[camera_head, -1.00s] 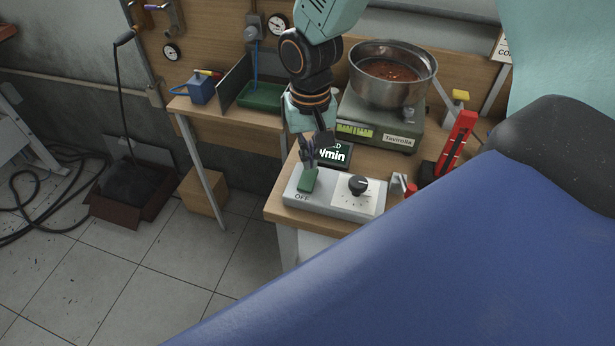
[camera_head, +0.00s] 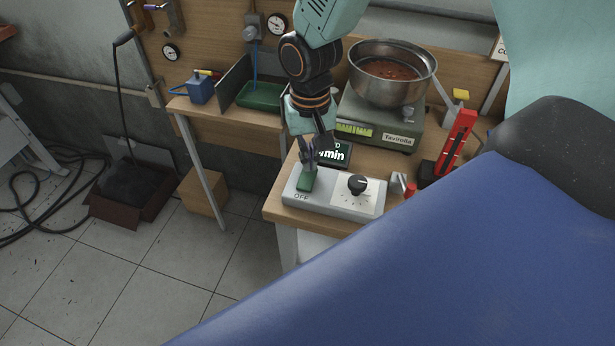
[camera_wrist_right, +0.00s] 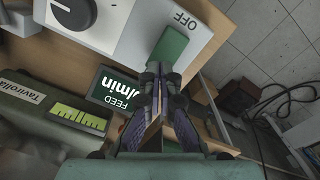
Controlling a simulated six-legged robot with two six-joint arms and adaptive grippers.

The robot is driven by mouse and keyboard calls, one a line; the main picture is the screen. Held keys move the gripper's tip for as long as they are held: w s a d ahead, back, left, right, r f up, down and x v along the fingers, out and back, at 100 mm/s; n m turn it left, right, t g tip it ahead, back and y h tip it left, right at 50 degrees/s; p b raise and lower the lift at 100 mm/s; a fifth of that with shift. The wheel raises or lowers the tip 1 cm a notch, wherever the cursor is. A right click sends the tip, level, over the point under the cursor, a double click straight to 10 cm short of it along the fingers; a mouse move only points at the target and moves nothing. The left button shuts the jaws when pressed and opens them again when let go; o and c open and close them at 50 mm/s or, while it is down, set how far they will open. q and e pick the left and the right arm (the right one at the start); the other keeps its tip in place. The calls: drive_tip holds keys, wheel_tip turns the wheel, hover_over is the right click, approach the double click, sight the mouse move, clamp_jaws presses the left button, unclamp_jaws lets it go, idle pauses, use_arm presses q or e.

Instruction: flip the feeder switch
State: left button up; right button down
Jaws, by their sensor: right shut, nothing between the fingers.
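The feeder switch is a green rocker (camera_head: 306,181) on the left part of a white control box (camera_head: 327,206), above the printed word OFF. My right gripper (camera_head: 309,164) is shut and empty, its fingertips pointing down just behind the green rocker. In the right wrist view the shut fingertips (camera_wrist_right: 160,72) lie at the near end of the green rocker (camera_wrist_right: 170,47); I cannot tell whether they touch it. A black knob (camera_head: 357,185) is on the box's right part. My left gripper is not in view.
A dark display (camera_head: 335,154) reading "/min" stands behind the box. A scale (camera_head: 380,124) bearing a steel bowl (camera_head: 392,70) stands further back. A red upright device (camera_head: 457,142) is to the right. A green tray (camera_head: 262,96) is at the back left.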

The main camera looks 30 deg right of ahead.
drive_tip(key=shift+f+b, duration=0.35)
drive_tip(key=shift+f, duration=0.4)
idle(0.4)
wheel_tip(320, 180, up, 7)
drive_tip(key=p, duration=0.7)
drive_tip(key=shift+r+p, duration=0.1)
drive_tip(key=shift+p, duration=0.2)
idle(0.4)
